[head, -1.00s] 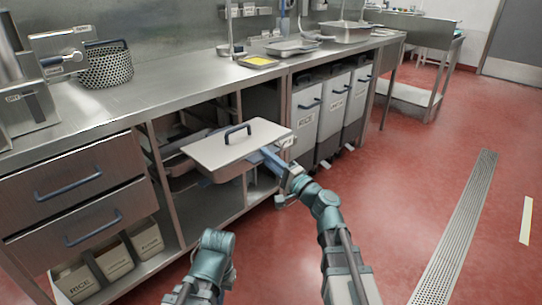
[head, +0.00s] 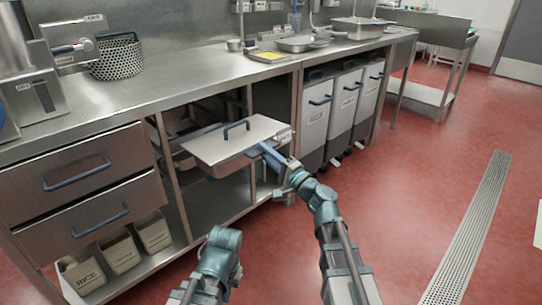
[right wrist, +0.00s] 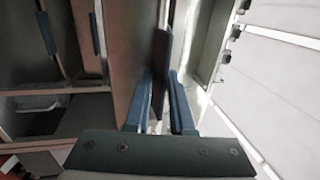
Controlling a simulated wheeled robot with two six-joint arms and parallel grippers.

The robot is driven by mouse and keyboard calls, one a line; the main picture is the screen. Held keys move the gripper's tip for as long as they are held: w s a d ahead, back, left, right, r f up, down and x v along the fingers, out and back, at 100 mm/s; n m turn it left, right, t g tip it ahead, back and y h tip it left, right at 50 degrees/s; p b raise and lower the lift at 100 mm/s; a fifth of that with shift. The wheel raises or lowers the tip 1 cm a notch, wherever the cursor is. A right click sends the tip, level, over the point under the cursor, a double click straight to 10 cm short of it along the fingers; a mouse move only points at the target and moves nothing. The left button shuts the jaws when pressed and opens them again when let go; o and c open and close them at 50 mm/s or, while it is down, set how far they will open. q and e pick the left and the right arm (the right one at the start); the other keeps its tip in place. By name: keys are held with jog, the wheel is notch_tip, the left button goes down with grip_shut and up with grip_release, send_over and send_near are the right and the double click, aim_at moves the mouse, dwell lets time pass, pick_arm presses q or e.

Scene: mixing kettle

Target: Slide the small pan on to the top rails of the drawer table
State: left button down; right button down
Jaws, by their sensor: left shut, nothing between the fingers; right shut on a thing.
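The small pan (head: 225,171) is a shallow steel pan with a flat light lid (head: 240,142) and a blue lid handle (head: 236,126). It is roughly level at the front of the open upper bay of the drawer table (head: 90,160). Its far side reaches the bay; I cannot tell whether it touches the rails (head: 183,160). My right gripper (head: 268,150) is shut on the pan's right edge. In the right wrist view, its blue fingers (right wrist: 160,100) flank a dark thin edge. My left gripper (head: 236,270) is shut and empty, low in front of the table, its fingers mostly hidden.
The lower shelf (head: 215,205) below the pan has bare room. Labelled bins (head: 120,252) stand under the drawers. Tall white bins (head: 315,110) stand right of the bay. A perforated basket (head: 116,60) and trays (head: 303,43) are on the worktop.

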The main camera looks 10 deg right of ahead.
aim_at(235, 133)
jog(key=shift+f+x, duration=0.2)
jog(key=shift+x, duration=0.75)
jog(key=shift+w+a+t+b, duration=0.15)
jog(key=shift+t+b, duration=0.15)
jog(key=shift+b, duration=0.35)
jog(key=shift+w+y+b, duration=0.1)
jog(key=shift+y+b, duration=0.2)
jog(key=shift+b, duration=0.2)
jog(key=shift+t, duration=0.3)
jog(key=shift+w+a, duration=1.2)
jog(key=shift+w, duration=0.4)
jog(key=shift+w+a, duration=1.2)
jog(key=shift+w, duration=0.4)
jog(key=shift+w+a, duration=1.2)
jog(key=shift+w, duration=0.4)
